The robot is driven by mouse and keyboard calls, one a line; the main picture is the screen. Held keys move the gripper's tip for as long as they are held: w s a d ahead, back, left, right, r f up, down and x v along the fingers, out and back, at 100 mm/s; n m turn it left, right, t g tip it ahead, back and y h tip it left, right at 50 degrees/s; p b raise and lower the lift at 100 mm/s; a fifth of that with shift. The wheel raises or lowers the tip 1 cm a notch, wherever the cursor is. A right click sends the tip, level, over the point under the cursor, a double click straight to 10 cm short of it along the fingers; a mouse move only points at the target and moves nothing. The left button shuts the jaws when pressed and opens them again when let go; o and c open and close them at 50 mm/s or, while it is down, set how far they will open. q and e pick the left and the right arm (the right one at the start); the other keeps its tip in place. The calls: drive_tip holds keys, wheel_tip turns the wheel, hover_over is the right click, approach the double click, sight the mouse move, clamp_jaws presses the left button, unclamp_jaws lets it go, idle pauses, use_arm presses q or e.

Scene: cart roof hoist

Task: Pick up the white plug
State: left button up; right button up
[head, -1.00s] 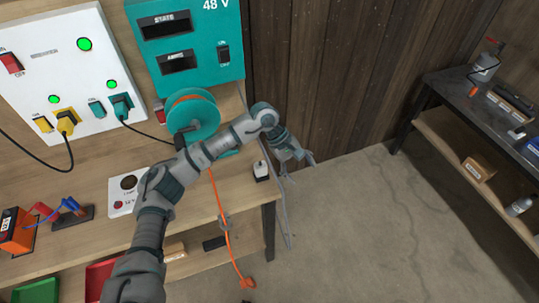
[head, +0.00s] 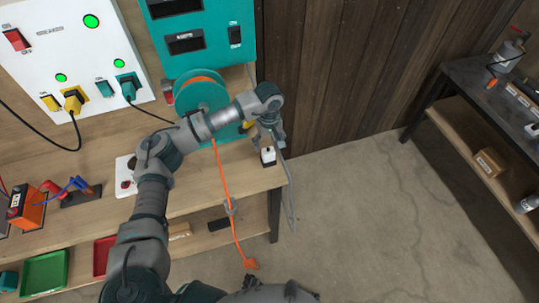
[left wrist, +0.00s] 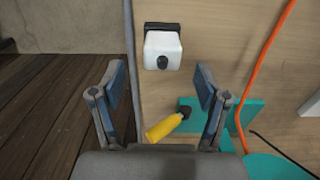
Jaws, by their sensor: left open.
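The white plug (head: 268,154) sits upright at the right end of the wooden workbench, close to its edge. In the left wrist view the plug (left wrist: 162,48) is a white block with a dark round part on its near side and a black piece behind it. My left gripper (head: 271,139) is just beyond the plug in the head view, above the bench. In the left wrist view its open fingers (left wrist: 159,74) stand to either side of the plug's line, with nothing between them. A grey piece of mine, possibly my right gripper, shows at the bottom edge of the head view.
A yellow-handled tool (left wrist: 163,127) lies on the bench near the fingers. The orange cable (head: 224,185) runs from the teal reel (head: 201,97) over the bench front. A wooden wall stands behind, and open floor (head: 360,220) lies to the right.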

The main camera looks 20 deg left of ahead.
sight(267, 150)
use_arm(q)
drive_tip(key=shift+s+a+f, duration=0.1)
drive_tip(key=shift+a+f, duration=0.05)
drive_tip(key=shift+f, duration=0.25)
drive_tip(key=f, duration=0.4)
drive_tip(key=shift+a+p, duration=0.2)
drive_tip(key=shift+p, duration=0.2)
drive_tip(key=shift+d+f, duration=0.15)
drive_tip(key=shift+f, duration=0.2)
drive_tip(key=shift+d, duration=0.15)
drive_tip(key=shift+c, duration=0.3)
use_arm(e)
drive_tip(key=shift+s+d+f, duration=0.15)
drive_tip(key=shift+s+d, duration=0.05)
drive_tip(key=shift+s, duration=0.3)
drive_tip(key=shift+s+d+f, duration=0.1)
drive_tip(key=shift+s+d, duration=0.05)
drive_tip(key=shift+s, duration=0.35)
use_arm(q)
drive_tip(key=c, duration=0.4)
drive_tip(key=shift+r, duration=0.1)
drive_tip(key=c, duration=0.8)
clamp_jaws()
use_arm(e)
drive_tip(key=shift+a, duration=0.1)
